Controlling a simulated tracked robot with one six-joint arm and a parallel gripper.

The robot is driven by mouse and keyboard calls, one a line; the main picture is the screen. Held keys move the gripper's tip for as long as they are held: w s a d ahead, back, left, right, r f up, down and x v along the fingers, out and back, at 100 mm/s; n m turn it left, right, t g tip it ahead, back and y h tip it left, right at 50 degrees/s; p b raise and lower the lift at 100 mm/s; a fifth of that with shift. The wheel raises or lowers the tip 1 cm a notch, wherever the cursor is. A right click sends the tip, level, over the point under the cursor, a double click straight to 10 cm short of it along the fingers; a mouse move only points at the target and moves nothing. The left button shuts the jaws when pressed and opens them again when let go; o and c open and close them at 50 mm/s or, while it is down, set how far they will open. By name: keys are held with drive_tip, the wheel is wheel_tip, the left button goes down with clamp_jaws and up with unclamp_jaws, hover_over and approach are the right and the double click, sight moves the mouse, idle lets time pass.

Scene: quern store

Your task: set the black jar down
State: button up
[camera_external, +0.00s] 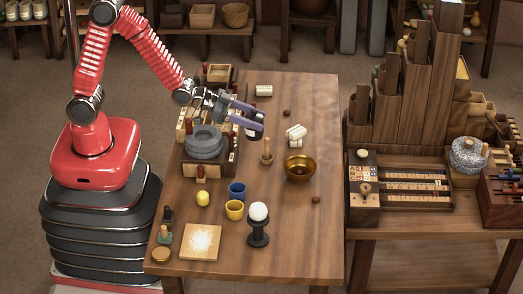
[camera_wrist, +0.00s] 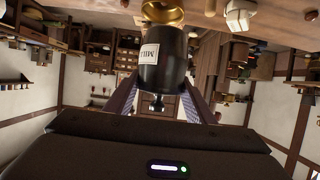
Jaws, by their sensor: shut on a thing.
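The black jar (camera_wrist: 165,68), with a white label, is between the two fingers of my gripper (camera_wrist: 160,108) in the wrist view. In the external view my gripper (camera_external: 246,114) is shut on the jar (camera_external: 258,117), which shows as a small dark shape at the fingertips. They are above the wooden table (camera_external: 275,100), right of the grey quern stone (camera_external: 204,143). The jar seems held clear of the table top; its exact tilt is hard to tell.
A brass bowl (camera_external: 300,168), a wooden peg stand (camera_external: 266,158) and a white block (camera_external: 296,134) stand near the gripper. Cups (camera_external: 236,191) and a white ball on a black stand (camera_external: 258,226) are nearer the front. The table's right front is mostly clear.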

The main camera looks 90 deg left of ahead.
drive_tip(key=shift+a+r, duration=0.2)
drive_tip(key=shift+r, duration=0.15)
drive_tip(key=shift+s+a+f, duration=0.1)
drive_tip(key=s+d+f, duration=0.4)
drive_tip(key=d+f, duration=0.2)
drive_tip(key=d, duration=0.1)
drive_tip(key=shift+s+d+f, duration=0.3)
drive_tip(key=shift+s+f, duration=0.05)
drive_tip(key=a, duration=0.7)
